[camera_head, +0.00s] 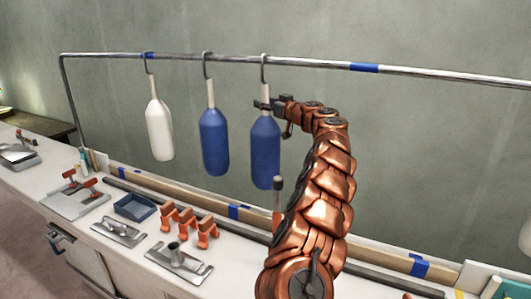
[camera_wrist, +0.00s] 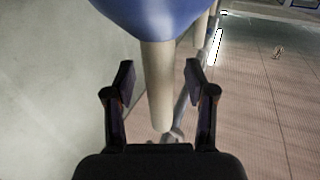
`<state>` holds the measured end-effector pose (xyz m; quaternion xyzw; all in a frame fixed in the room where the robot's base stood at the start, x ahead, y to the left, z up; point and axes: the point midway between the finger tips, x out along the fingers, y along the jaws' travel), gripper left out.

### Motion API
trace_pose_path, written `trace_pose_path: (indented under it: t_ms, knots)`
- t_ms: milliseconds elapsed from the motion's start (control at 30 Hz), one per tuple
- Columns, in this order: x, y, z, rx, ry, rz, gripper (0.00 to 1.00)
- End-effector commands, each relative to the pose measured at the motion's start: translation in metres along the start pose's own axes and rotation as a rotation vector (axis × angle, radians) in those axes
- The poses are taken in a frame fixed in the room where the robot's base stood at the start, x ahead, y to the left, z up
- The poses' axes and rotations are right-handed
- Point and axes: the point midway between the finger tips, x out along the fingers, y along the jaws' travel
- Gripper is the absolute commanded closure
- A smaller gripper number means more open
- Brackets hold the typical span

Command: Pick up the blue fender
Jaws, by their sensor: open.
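A blue fender (camera_head: 265,155) with a pale neck hangs from a hook on the rail, the rightmost of the hanging fenders. A second blue fender (camera_head: 214,142) hangs to its left. My gripper (camera_head: 262,105) is at the pale neck of the rightmost blue fender. In the wrist view, my gripper (camera_wrist: 160,85) is open with one finger on each side of the pale neck (camera_wrist: 158,95), with gaps visible on both sides. The blue body of this fender (camera_wrist: 150,15) shows at the top of the wrist view.
A white fender (camera_head: 159,128) hangs further left. The metal rail (camera_head: 310,63) runs above all of them. The white bench (camera_head: 125,258) below carries orange clamps (camera_head: 187,225), a blue tray (camera_head: 135,208) and metal fittings. The grey wall stands behind.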

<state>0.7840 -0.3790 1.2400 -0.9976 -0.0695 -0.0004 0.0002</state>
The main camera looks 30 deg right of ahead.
Motion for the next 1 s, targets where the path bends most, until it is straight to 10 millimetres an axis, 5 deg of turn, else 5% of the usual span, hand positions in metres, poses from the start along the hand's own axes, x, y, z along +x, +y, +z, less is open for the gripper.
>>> trace_pose_path:
  t_ms: [233, 767, 1000]
  knots:
    - [0.0004, -0.0001, 0.0004, 0.000, 0.000, 0.000, 0.46]
    - [0.0006, -0.0003, 0.0006, 0.000, -0.001, -0.001, 1.00]
    - [0.0006, -0.0003, 0.0007, 0.000, -0.001, -0.001, 1.00]
